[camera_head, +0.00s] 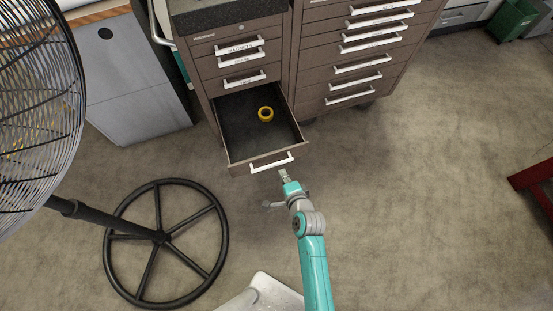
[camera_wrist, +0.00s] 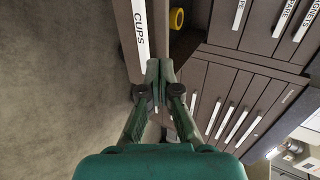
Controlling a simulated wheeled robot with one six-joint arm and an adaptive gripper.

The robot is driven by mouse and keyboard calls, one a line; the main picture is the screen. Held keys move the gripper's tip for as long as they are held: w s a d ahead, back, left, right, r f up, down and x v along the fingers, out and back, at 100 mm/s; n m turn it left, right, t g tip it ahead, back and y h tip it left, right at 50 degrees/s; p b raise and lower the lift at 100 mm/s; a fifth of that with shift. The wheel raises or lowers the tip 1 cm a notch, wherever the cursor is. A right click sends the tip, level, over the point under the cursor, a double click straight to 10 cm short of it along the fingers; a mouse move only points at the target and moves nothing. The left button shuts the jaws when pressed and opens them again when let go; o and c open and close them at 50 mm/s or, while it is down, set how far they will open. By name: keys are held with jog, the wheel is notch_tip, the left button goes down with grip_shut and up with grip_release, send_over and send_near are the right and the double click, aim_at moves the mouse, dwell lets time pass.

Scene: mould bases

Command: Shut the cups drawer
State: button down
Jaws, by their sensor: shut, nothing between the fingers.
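The cups drawer (camera_head: 262,133) is pulled out from the bottom of the left brown cabinet in the head view. It has a white handle (camera_head: 271,163) on its front. In the wrist view its white label strip (camera_wrist: 140,28) reads "CUPS". A yellow ring-shaped roll (camera_head: 265,114) lies inside the drawer, and it also shows in the wrist view (camera_wrist: 177,18). My gripper (camera_head: 284,174) is shut and empty, just in front of the drawer front near the right end of the handle. In the wrist view the fingertips (camera_wrist: 159,68) are together beside the drawer front; I cannot tell whether they touch it.
Closed drawers sit above, and a second brown cabinet (camera_head: 352,50) stands to the right with its drawers shut. A large fan with a round black base (camera_head: 160,237) stands at the left. A grey cabinet (camera_head: 130,80) is behind it.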

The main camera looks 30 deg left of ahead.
aim_at(273, 155)
jog(key=x, duration=1)
jog(key=shift+r, duration=0.1)
jog(key=shift+a, duration=0.15)
